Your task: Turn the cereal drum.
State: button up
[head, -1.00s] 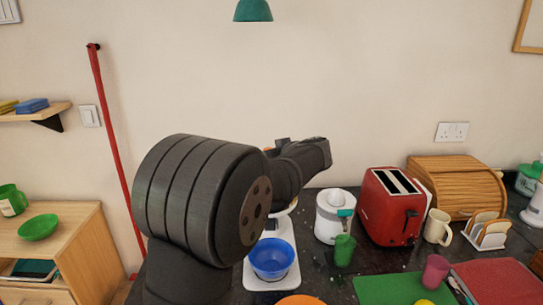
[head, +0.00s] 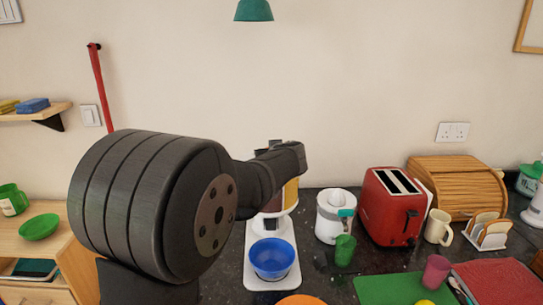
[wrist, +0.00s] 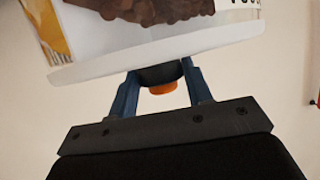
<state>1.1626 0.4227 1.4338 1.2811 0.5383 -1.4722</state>
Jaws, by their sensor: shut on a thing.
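The cereal drum (wrist: 155,45) fills the top of the wrist view, with a pale rim and a printed picture of brown and yellow food on its side. It sits tilted in that view. A dark knob with an orange part (wrist: 162,84) is below its rim. My gripper (wrist: 160,72) has its two blue fingers on either side of this knob and is shut on it. In the head view the drum (head: 291,194) shows only as a yellow strip and white edge; my arm hides the rest. A blue bowl (head: 272,259) stands on the white base (head: 270,284) below.
A white appliance (head: 328,229), a green cup (head: 344,250) and a red toaster (head: 387,222) stand to the right on the dark counter. A wooden bread bin (head: 458,186) is further right. A green board (head: 390,289) lies in front.

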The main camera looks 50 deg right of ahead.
jog(key=shift+w+a+m+g+h, duration=0.1)
jog(key=shift+a+m+g+h, duration=0.05)
jog(key=shift+m+g+h, duration=0.85)
jog(key=shift+m, duration=0.3)
jog(key=o, duration=1.4)
jog(key=shift+c, duration=0.2)
jog(key=v, duration=1.7)
jog(key=shift+a, duration=0.3)
